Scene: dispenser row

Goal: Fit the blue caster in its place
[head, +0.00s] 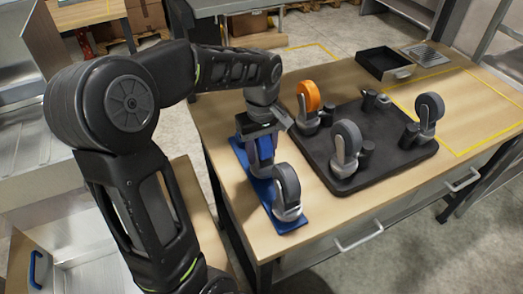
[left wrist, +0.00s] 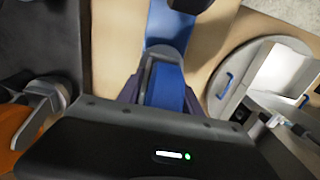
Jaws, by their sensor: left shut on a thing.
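My left gripper (head: 262,131) is shut on the blue caster (head: 264,150), over the far part of a narrow blue tray (head: 293,222). In the left wrist view the blue wheel and its grey fork (left wrist: 165,85) show at the gripper; whether the caster touches the tray I cannot tell. A black base plate (head: 352,183) lies to the right. It bears an orange caster (head: 308,100) at its far left, a grey caster (head: 347,143) at its near left and another grey caster (head: 430,110) at its right. A short dark post (head: 370,99) at its far side has no wheel. My right gripper is not in view.
A grey caster (head: 287,187) stands on the near end of the blue tray. A black open box (head: 384,64) and a metal grate (head: 425,54) are at the table's far side. Yellow tape marks bare wood on the right.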

